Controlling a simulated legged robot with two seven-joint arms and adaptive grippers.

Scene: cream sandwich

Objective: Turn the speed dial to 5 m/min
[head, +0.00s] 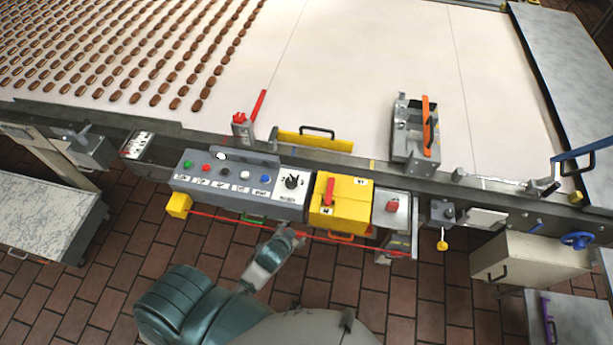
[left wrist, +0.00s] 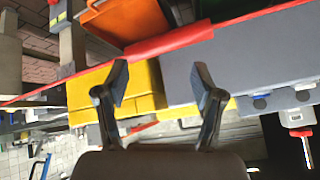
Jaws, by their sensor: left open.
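The speed dial (head: 292,182) is a black knob on a white plate at the right end of the grey control panel (head: 215,196) in the head view. Its scale marks are too small to read. My left gripper (head: 294,238) is in front of and below the panel, near the red cord, apart from the dial. In the left wrist view my left gripper (left wrist: 160,76) is open with nothing between its fingers. I cannot make out the dial in that view. My right gripper is not in view.
A yellow box (head: 352,193) with a red switch stands right of the dial. A red cord (head: 340,240) runs along the panel's front; it also crosses the left wrist view (left wrist: 172,40). Behind is a pale conveyor belt (head: 340,70) with rows of brown pieces at left.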

